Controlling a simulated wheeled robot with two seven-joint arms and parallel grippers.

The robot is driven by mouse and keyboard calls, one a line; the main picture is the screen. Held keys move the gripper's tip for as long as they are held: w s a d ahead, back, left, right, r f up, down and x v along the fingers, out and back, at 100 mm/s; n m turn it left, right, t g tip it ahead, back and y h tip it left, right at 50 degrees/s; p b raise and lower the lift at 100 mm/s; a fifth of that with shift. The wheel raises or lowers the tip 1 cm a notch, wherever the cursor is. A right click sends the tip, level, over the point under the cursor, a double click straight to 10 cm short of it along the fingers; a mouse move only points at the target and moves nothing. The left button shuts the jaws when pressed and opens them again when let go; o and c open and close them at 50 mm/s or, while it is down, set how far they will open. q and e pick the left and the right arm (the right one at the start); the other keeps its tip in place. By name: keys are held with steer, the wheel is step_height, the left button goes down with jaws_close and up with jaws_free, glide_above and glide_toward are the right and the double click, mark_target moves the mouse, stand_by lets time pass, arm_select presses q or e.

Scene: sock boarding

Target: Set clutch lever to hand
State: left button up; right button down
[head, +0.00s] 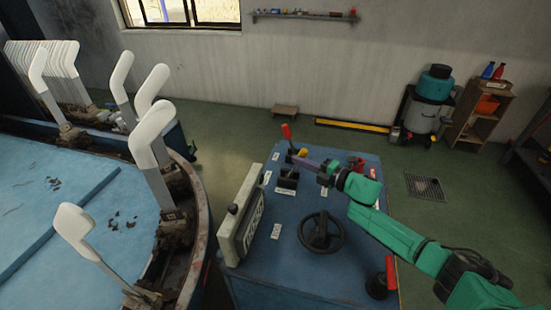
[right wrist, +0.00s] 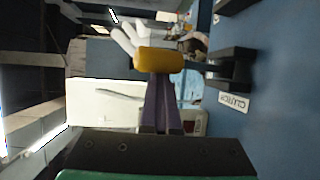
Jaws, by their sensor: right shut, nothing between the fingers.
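The clutch lever has a yellow grip (head: 302,153) on the blue console in the head view. The same yellow grip (right wrist: 160,60) is large in the right wrist view, with a black bracket (right wrist: 235,68) beside a white CLUTCH label (right wrist: 234,101). My right gripper (head: 298,160) reaches in from the right with its purple fingers at the yellow grip. In the right wrist view the fingers (right wrist: 159,78) are together, and their tips end at the grip's near side. I cannot tell whether they touch it. My left gripper is not in view.
The console (head: 290,260) also carries a red-handled lever (head: 287,132), a black handwheel (head: 320,232), a pale panel box (head: 241,217) and a red handle (head: 391,273) at the front right. White sock boards (head: 152,135) stand along the round machine at left.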

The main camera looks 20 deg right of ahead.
steer(key=shift+d, duration=0.2)
stand_by(0.3)
steer(key=v, duration=1.4)
steer(key=shift+s, duration=0.25)
